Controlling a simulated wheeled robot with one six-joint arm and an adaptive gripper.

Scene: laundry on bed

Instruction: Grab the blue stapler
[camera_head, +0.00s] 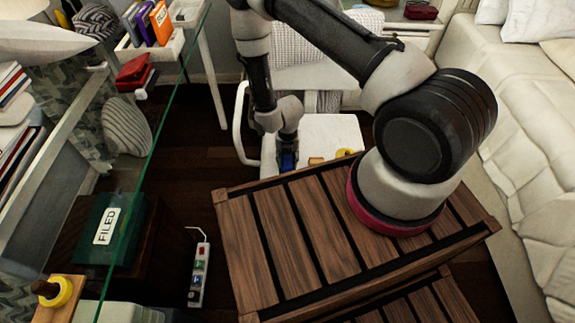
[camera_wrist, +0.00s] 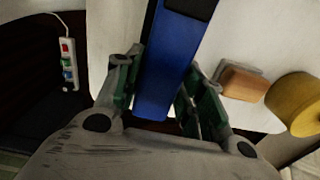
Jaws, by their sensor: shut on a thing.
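The blue stapler (camera_wrist: 166,68) is a long blue body with a dark part at its far end, seen from above in the wrist view. My gripper (camera_wrist: 157,88) has its two green-padded fingers on either side of the stapler and is shut on it. In the head view my gripper (camera_head: 287,152) points down at the white chair seat, and the blue of the stapler (camera_head: 287,161) shows small at its tip. I cannot tell whether the stapler touches the seat.
A wooden block (camera_wrist: 243,83) and a yellow roll (camera_wrist: 295,103) lie close on the right. They sit on the white chair seat (camera_head: 335,133). A slatted wooden table (camera_head: 285,235) stands in front, the bed (camera_head: 505,130) at right. A power strip (camera_head: 199,272) lies at left.

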